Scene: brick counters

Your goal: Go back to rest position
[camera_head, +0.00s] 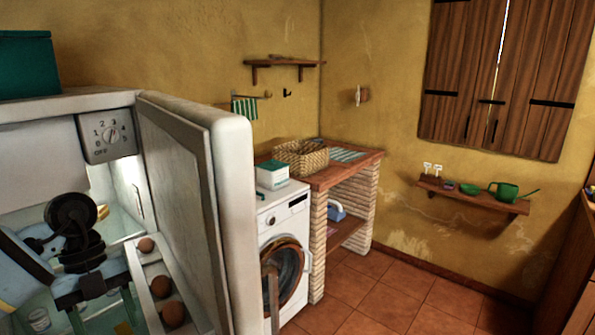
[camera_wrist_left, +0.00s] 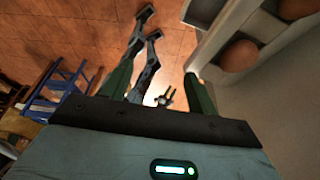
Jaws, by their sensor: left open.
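My left gripper (camera_head: 102,316) is low at the left of the head view, by the open fridge and the inner side of its door (camera_head: 195,170). Its two green fingers also show spread apart in the left wrist view (camera_wrist_left: 160,92), with nothing between them. The eggs (camera_head: 161,287) in the door rack are just right of it and apart from the fingers. In the wrist view, a small thing with two green prongs (camera_wrist_left: 170,96) below looks like my right gripper. It is too small to tell its opening.
The open fridge door stands close to my left arm. Beyond it are a washing machine (camera_head: 284,250) with a white-and-green box (camera_head: 272,175), and a brick counter (camera_head: 365,160) with a basket (camera_head: 301,157). A blue stool (camera_wrist_left: 52,92) stands on the floor. The tiled floor at right is clear.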

